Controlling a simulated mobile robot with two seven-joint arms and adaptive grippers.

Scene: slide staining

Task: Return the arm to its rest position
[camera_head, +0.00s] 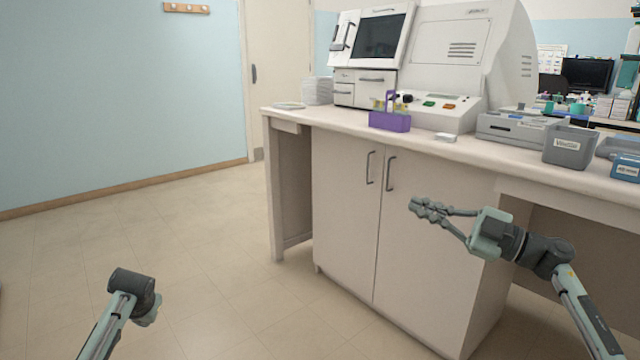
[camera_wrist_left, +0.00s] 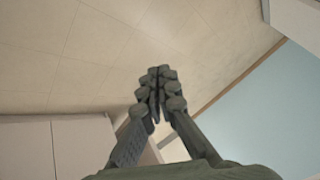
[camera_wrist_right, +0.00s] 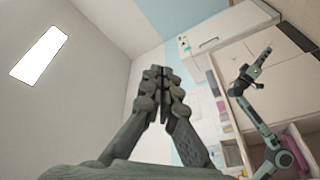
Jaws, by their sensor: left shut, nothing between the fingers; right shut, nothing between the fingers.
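My right gripper (camera_head: 428,209) is in front of the cabinet doors in the head view, below the counter top. Its fingers are together with nothing between them. It also shows in the right wrist view (camera_wrist_right: 158,88), fingertips closed. My left arm comes in at the lower left of the head view, over the floor, and its gripper fingers are not visible there. My left gripper (camera_wrist_left: 157,90) shows in the left wrist view with its fingers together and empty, with floor tiles behind it.
The counter (camera_head: 345,121) carries a purple rack (camera_head: 390,122), a large white machine (camera_head: 450,55), a grey bin (camera_head: 568,146) and a blue box (camera_head: 626,168). Cabinet doors (camera_head: 345,210) stand close behind my right gripper. The floor (camera_head: 190,240) at left is clear.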

